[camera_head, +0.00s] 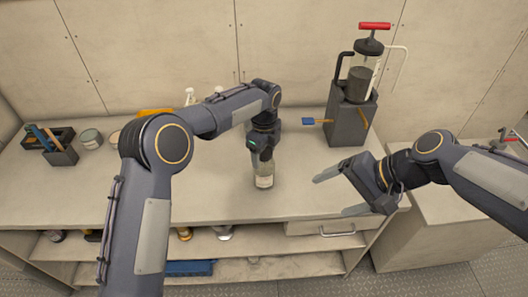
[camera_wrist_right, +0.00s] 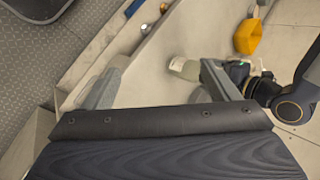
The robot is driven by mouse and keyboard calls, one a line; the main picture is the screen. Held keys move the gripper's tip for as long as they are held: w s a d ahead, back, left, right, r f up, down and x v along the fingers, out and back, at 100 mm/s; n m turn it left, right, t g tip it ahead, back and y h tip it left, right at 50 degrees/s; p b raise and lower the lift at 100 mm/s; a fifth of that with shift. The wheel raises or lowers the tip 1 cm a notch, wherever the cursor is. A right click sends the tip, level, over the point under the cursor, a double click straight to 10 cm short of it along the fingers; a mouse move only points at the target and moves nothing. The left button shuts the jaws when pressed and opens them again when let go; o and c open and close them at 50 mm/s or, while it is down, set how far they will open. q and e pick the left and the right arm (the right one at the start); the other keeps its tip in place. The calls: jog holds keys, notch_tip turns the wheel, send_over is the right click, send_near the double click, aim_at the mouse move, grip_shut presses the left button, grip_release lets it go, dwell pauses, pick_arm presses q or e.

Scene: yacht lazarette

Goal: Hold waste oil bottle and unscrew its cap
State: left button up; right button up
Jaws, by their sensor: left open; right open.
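The waste oil bottle (camera_head: 264,174), pale and greenish with a white label, stands upright on the bench top near its front edge. My left gripper (camera_head: 261,153) is open and comes down over the bottle's top, hiding the cap. I cannot tell whether its fingers touch the bottle. My right gripper (camera_head: 330,196) is open and empty, to the right of the bottle, its fingers pointing left towards it. In the right wrist view the bottle (camera_wrist_right: 186,68) shows beyond the open fingers, closer to the right-hand finger, with my left gripper (camera_wrist_right: 238,74) beside it.
A dark pump unit with a red handle (camera_head: 374,26) stands at the back right on a grey block (camera_head: 350,116). A blue-ended brush (camera_head: 315,121) is beside it. A dark caddy (camera_head: 48,141) and a tin (camera_head: 91,139) stand at left. Shelves lie below the bench.

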jog(key=w+a+f+m+y, duration=0.1)
jog(key=w+f+m+y, duration=0.1)
jog(key=w+f+m, duration=0.3)
jog(key=w+a+f+m+y, duration=0.1)
jog(key=w+f+m+y, duration=0.15)
jog(key=w, duration=0.55)
jog(key=m+t+y, duration=0.1)
jog(key=m+y, duration=0.1)
jog(key=m, duration=0.5)
send_near(267, 177)
jog(key=w+f, duration=0.1)
jog(key=f, duration=0.1)
jog(key=w+f, duration=0.2)
jog(key=shift+d, duration=0.2)
jog(key=shift+w+a+f, duration=0.15)
jog(key=shift+a+f, duration=0.2)
jog(key=shift+a, duration=0.05)
jog(key=x, duration=0.9)
jog(key=shift+w+r, duration=0.1)
jog(key=shift+r, duration=0.05)
jog(key=c, duration=0.8)
jog(key=shift+o, duration=0.2)
